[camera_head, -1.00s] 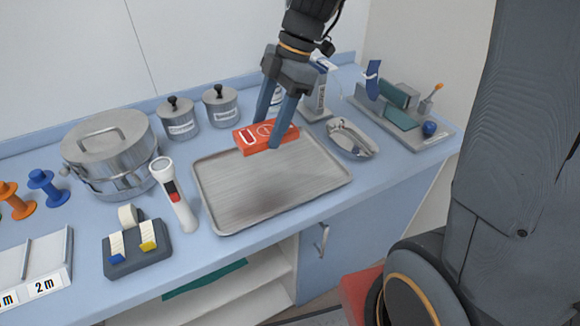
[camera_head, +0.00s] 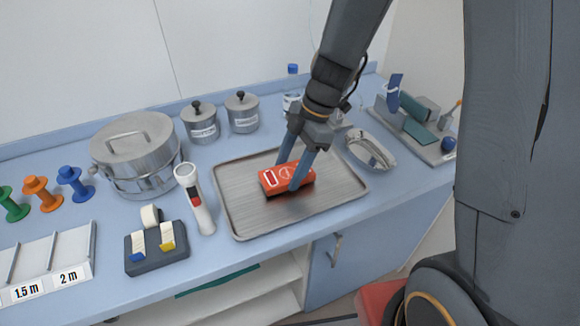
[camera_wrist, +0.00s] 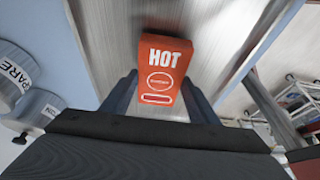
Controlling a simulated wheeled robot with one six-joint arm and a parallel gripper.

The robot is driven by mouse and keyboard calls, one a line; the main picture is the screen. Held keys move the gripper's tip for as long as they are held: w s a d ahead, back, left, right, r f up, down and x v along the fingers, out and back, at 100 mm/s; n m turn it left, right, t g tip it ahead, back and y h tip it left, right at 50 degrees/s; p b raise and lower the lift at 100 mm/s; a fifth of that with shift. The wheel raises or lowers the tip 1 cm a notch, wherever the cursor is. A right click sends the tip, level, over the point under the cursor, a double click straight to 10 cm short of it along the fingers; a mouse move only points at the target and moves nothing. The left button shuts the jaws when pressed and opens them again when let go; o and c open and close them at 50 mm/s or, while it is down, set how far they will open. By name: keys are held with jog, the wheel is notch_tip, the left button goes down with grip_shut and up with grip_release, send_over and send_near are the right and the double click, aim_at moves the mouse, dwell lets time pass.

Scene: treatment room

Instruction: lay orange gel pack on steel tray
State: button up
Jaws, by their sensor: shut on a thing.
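The orange gel pack (camera_head: 272,180) is between the fingers of my gripper (camera_head: 291,174), which is shut on it. In the wrist view the pack (camera_wrist: 163,70) shows the word HOT, and my gripper's fingers (camera_wrist: 160,92) stand on either side of it. The steel tray (camera_head: 236,218) lies flat on the blue counter. The pack is over the middle of the tray, low and close to its surface, with a dark shadow beneath. I cannot tell whether it touches the tray. The tray's metal also fills much of the wrist view (camera_wrist: 112,40).
A steel pot (camera_head: 137,155) and two lidded canisters (camera_head: 202,123) are behind. A kidney dish (camera_head: 368,150) sits close to the tray's right. The tray's front part is clear.

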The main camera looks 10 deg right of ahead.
jog(key=shift+f, duration=0.2)
jog(key=shift+f, duration=0.1)
jog(key=o, duration=1.2)
jog(key=shift+o, duration=0.2)
jog(key=shift+w+d+r, duration=0.15)
jog(key=shift+r, duration=0.3)
jog(key=b+v, duration=0.3)
jog(key=v, duration=0.8)
jog(key=s+d+f+m+h, duration=0.1)
jog(key=s+d+f+m, duration=0.1)
jog(key=m, duration=0.4)
jog(key=s+d+f+m+t+h, duration=0.1)
jog(key=s+d+f+m, duration=0.1)
jog(key=m, duration=0.3)
jog(key=s+d+f+m+h, duration=0.1)
jog(key=s+d+f+m, duration=0.2)
jog(key=m, duration=0.3)
jog(key=shift+s+f+m+t+h, duration=0.3)
jog(key=shift+s+f+h, duration=0.1)
jog(key=shift+s, duration=0.2)
jog(key=m, duration=0.1)
jog(key=s+d+f+m, duration=0.1)
jog(key=m, duration=0.1)
jog(key=shift+s+m, duration=0.25)
jog(key=shift+m, duration=0.05)
